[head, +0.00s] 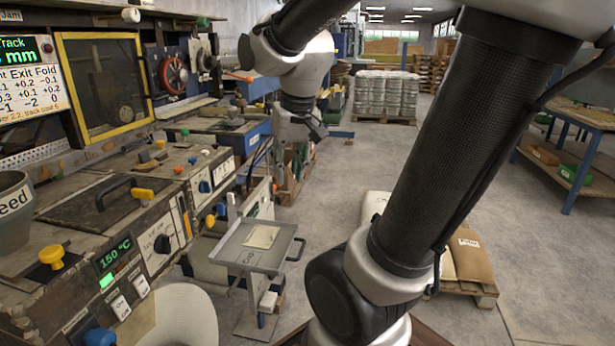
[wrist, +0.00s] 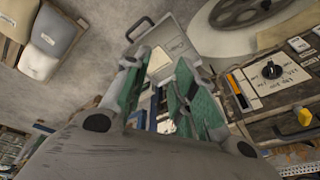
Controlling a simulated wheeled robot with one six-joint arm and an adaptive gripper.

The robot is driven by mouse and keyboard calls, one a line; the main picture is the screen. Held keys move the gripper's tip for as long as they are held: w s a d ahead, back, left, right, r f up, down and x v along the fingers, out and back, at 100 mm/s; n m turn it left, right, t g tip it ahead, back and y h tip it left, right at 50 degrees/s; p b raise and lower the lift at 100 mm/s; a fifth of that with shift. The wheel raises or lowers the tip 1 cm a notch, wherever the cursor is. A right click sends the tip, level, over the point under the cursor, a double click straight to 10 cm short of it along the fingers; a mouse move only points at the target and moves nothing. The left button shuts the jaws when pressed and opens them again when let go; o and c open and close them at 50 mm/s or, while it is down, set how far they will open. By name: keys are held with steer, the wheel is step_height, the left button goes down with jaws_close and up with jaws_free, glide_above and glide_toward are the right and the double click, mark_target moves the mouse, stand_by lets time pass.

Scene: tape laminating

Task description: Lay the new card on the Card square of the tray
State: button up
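A grey tray (head: 285,254) on a stand sits in the lower middle of the head view, with a handle at its right. A cream, flat rectangular card (head: 262,237) lies on it. Lettering shows on the tray's near left part, too small to read surely. In the wrist view the tray (wrist: 187,28) is beyond my fingertips, and a pale flat patch, perhaps the card (wrist: 158,60), shows between them. My gripper (wrist: 162,65) has green-padded fingers standing apart, with nothing visibly held. In the head view my gripper (head: 302,128) is above and behind the tray, small and partly unclear.
The machine bench (head: 125,215) with knobs and levers runs along the left. Sacks on a pallet (head: 470,262) are at the right, partly behind my arm. Open floor (head: 400,150) lies beyond.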

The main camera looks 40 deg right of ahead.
steer(key=s+a+r+n+t, duration=0.1)
steer(key=s+n, duration=0.2)
steer(key=s, duration=0.5)
steer(key=shift+s+r, duration=0.15)
steer(key=shift+r, duration=0.05)
steer(key=shift+c, duration=0.4)
stand_by(0.4)
